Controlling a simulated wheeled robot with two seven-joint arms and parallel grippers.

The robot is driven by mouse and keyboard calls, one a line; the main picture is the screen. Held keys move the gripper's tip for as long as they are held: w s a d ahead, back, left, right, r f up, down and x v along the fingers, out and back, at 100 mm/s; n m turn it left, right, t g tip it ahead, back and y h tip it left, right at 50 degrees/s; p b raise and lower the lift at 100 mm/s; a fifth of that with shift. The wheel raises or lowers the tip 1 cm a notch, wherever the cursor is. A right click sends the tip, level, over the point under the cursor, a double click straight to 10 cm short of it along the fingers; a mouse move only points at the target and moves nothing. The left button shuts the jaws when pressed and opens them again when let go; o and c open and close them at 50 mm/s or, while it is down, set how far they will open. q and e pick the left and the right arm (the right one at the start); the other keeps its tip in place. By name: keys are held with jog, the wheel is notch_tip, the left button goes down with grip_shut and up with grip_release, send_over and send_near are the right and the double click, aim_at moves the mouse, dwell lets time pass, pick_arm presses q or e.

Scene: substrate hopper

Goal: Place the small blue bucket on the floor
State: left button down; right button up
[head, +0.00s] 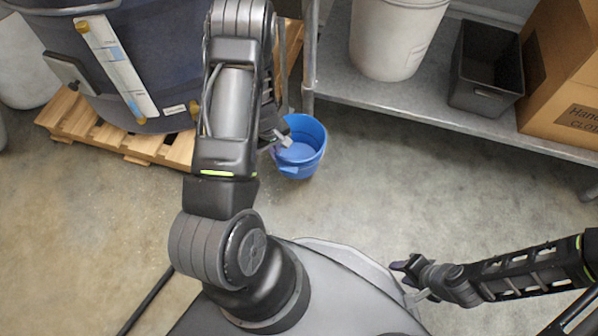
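The small blue bucket (308,154) is upright, with its open top facing me, just right of my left forearm. Its inside looks empty. I cannot tell whether its base touches the concrete floor (345,200) or hangs slightly above it. My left gripper (280,145) is at the bucket's left rim, one fingertip over the inside and the other by the outer wall. My forearm hides part of this gripper, so I cannot tell whether it grips the rim. My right gripper (405,281) is low at the right, empty, with its fingers apart.
A big dark hopper (160,60) stands on a wooden pallet (120,142) at the left. A metal shelf (420,108) at the right holds a white bucket (393,40), a black bin (485,70) and a cardboard box (560,75). Floor below the shelf's front edge is clear.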

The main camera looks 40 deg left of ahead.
pick_arm(q)
notch_tip(320, 180, down, 6)
jog(key=b, duration=0.3)
jog(key=shift+f, duration=0.1)
notch_tip(320, 180, down, 4)
jog(key=shift+r+b, duration=0.1)
jog(key=shift+b, duration=0.75)
jog(key=c, duration=2.1)
grip_release()
jog(key=o, duration=0.5)
jog(key=shift+c, duration=0.2)
